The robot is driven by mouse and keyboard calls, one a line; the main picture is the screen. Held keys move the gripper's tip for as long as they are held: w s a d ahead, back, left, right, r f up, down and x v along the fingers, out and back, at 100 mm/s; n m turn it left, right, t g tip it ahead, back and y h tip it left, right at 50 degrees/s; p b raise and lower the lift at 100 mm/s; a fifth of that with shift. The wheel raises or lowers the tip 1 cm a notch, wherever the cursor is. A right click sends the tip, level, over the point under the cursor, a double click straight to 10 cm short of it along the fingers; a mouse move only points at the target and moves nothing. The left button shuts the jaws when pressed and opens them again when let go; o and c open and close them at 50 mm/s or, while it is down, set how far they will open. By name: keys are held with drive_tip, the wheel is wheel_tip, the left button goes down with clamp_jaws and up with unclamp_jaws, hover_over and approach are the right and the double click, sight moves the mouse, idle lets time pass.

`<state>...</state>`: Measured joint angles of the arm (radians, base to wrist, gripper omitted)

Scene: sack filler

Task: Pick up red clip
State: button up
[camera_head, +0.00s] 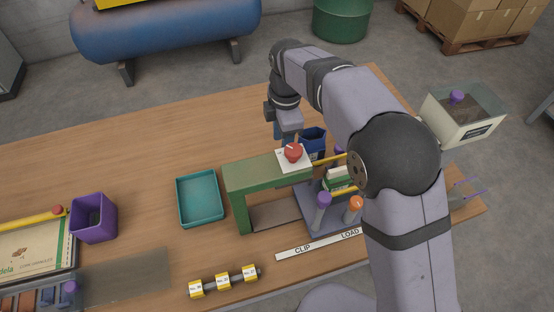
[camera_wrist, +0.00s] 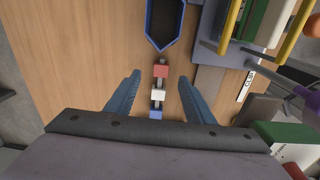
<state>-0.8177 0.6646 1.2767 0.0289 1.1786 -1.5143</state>
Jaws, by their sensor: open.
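In the wrist view a red clip (camera_wrist: 160,71) sits at the far end of a short row, with a white clip (camera_wrist: 157,95) and a blue clip (camera_wrist: 155,114) behind it on a narrow dark rail. My gripper (camera_wrist: 159,78) is open, its two blue fingers apart on either side of the row. The red clip lies between the fingertips in this view; the height gap is hard to tell. In the head view my gripper (camera_head: 287,135) points down behind the green frame (camera_head: 262,174), and the clips are hidden there.
A blue bin (camera_wrist: 150,30) stands just beyond the red clip. The green frame carries a red button (camera_head: 293,152). A purple fixture with posts and yellow bars (camera_wrist: 296,35) is close by on the right.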

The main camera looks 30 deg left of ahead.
drive_tip(key=shift+s+a+f, duration=0.25)
drive_tip(key=shift+s+f, duration=0.4)
drive_tip(key=shift+f, duration=0.05)
drive_tip(key=shift+w+a+f+p, duration=0.1)
drive_tip(key=shift+f+p, duration=0.75)
drive_tip(key=shift+f, duration=0.95)
drive_tip(key=shift+a+f+p, duration=0.1)
drive_tip(key=shift+f+p, duration=0.75)
drive_tip(key=shift+f, duration=0.95)
drive_tip(key=c, duration=1.1)
